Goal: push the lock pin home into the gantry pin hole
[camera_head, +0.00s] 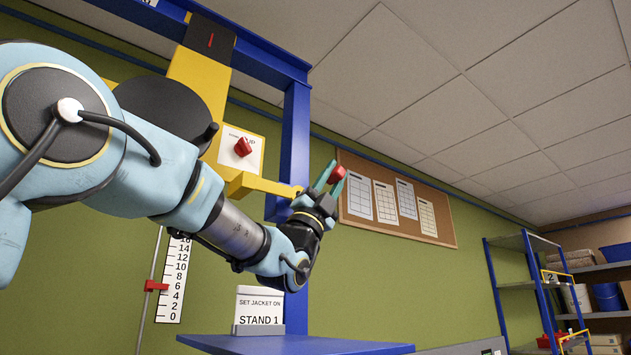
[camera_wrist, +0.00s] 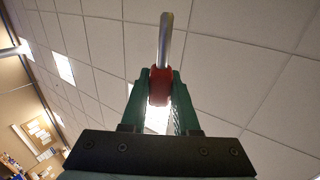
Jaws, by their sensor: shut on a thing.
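The lock pin has a red grip (camera_wrist: 159,88) and a bare silver shaft (camera_wrist: 165,38), which points away from my gripper towards the ceiling in the wrist view. My gripper (camera_head: 332,176) is raised, with its green fingers shut on the red grip (camera_head: 337,174). In the head view the shaft cannot be made out. The gantry has a blue frame (camera_head: 296,130) and a yellow column (camera_head: 203,72) with a yellow arm (camera_head: 262,185) reaching right, close to my wrist. I cannot make out the pin hole.
A white plate with a red knob (camera_head: 242,147) is on the gantry. A height scale (camera_head: 173,283) with a red marker (camera_head: 156,286) stands lower left. A sign (camera_head: 259,306) stands by a blue table (camera_head: 300,346). Shelves (camera_head: 523,243) are at the right. Open air lies right of my gripper.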

